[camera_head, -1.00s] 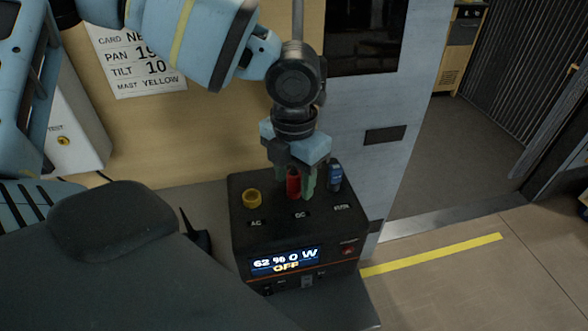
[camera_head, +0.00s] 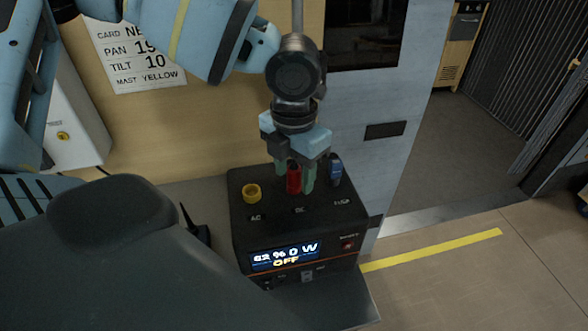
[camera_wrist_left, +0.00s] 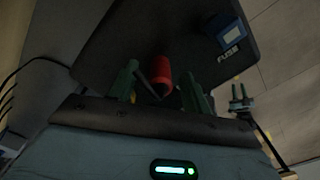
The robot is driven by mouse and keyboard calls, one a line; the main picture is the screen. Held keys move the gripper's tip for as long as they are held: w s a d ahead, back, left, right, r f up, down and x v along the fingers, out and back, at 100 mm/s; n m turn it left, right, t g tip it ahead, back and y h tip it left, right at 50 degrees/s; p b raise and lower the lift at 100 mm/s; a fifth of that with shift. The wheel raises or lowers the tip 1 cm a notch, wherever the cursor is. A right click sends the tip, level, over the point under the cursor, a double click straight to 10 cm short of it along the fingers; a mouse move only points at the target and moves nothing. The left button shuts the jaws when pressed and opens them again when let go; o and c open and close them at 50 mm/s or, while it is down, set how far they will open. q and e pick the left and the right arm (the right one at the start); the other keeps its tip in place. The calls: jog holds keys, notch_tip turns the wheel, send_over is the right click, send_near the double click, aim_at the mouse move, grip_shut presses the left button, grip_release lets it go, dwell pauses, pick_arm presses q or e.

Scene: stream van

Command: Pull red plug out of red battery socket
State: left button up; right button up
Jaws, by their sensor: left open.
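The black battery box (camera_head: 290,232) stands on a grey surface, with its display reading 62 % 0 W and OFF. The red plug (camera_head: 294,180) stands upright in its top at the DC label. My left gripper (camera_head: 295,180) points down over the box, its green fingers on either side of the red plug. In the left wrist view the red plug (camera_wrist_left: 162,75) lies between the two fingers (camera_wrist_left: 160,85), with gaps beside it, so the gripper is open. The socket under the plug is hidden.
A yellow ring-like socket (camera_head: 252,193) at the AC label is to the left of the plug. A blue plug (camera_head: 335,172) stands close on the right and also shows in the left wrist view (camera_wrist_left: 226,33). A wall panel (camera_head: 215,100) is behind.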

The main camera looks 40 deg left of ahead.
aim_at(293, 161)
pick_arm(q)
jog(key=shift+r, duration=3.85)
